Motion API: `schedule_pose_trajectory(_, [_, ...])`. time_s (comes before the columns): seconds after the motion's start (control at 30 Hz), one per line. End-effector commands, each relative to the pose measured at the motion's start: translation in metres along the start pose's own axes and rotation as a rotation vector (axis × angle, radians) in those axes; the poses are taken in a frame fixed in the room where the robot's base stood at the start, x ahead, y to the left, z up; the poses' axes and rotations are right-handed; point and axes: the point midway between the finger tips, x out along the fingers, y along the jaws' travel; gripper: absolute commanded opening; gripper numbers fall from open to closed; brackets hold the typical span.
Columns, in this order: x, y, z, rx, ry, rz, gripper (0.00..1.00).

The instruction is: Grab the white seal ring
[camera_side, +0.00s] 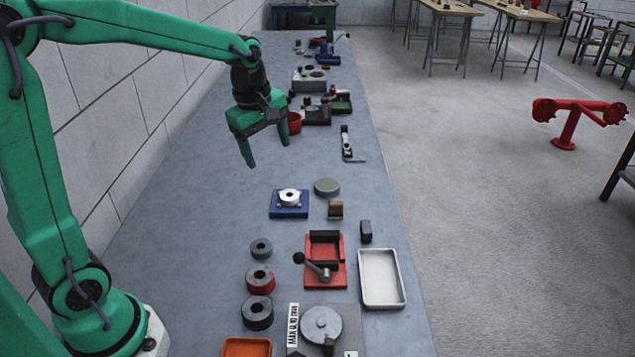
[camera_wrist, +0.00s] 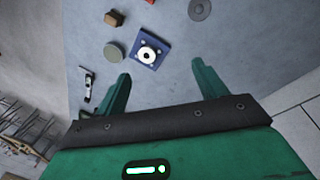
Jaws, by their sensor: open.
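The white seal ring (camera_side: 290,195) sits on a small blue square base (camera_side: 289,210) on the grey bench. In the wrist view the ring (camera_wrist: 147,54) shows as a white ring with a dark centre on the blue base (camera_wrist: 160,46), ahead of and between my fingers. My gripper (camera_side: 268,156) is green, open and empty. It hangs above the bench, behind and a little left of the ring in the side view. Its two fingers are spread and apart from the ring in the wrist view (camera_wrist: 162,78).
A grey-green disc (camera_side: 326,187) and a small brown block (camera_side: 336,210) lie right of the blue base. Nearer are several dark rings (camera_side: 258,312), a red fixture with a lever (camera_side: 325,270) and a white tray (camera_side: 381,278). A red cup (camera_side: 294,123) stands behind my gripper.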

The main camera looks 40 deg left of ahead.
Motion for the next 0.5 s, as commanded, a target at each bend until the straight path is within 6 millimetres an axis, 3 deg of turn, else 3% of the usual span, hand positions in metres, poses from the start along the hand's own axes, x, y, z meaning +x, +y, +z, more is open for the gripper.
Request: schedule_pose_trajectory(0.5, [0.099,0.057,-0.042,-0.732,0.031,-0.149,0.71])
